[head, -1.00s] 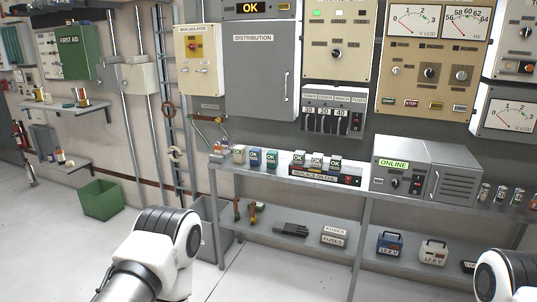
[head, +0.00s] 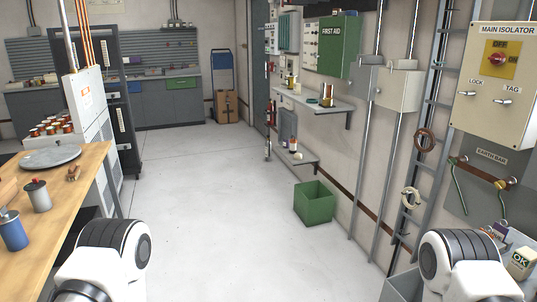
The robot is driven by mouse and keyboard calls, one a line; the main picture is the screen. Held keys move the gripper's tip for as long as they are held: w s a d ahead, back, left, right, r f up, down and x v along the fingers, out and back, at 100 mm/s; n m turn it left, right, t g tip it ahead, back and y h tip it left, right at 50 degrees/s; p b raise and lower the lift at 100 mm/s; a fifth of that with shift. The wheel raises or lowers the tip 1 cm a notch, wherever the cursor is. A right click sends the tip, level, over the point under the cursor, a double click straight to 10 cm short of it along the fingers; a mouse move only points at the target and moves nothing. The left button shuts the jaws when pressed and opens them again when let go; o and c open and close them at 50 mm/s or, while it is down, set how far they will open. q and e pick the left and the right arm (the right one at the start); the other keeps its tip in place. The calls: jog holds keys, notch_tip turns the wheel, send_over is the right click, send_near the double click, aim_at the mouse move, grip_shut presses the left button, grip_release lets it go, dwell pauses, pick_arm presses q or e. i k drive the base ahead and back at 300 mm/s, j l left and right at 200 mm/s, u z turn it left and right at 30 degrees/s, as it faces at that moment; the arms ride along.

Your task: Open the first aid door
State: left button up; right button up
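The first aid cabinet is on the right wall in the head view, above a small shelf. Its green door (head: 337,45) bears the words FIRST AID and looks shut; I cannot make out a handle. Both my arms show only as white and black links at the bottom of the view, one at left and one at right. Neither gripper is in view. The cabinet is well ahead of my arms, apart from them.
A wall shelf (head: 318,103) with small items is below the cabinet. A green bin (head: 314,203) stands on the floor near the wall. A wooden workbench (head: 62,190) is at left, and the isolator box (head: 497,75) at right. The floor (head: 215,200) between is clear.

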aim_at(330, 56)
jog(key=i+j+u, duration=0.2)
jog(key=i+u, duration=0.15)
jog(key=i, duration=0.65)
jog(key=i+u, duration=0.4)
jog(key=i, duration=0.6)
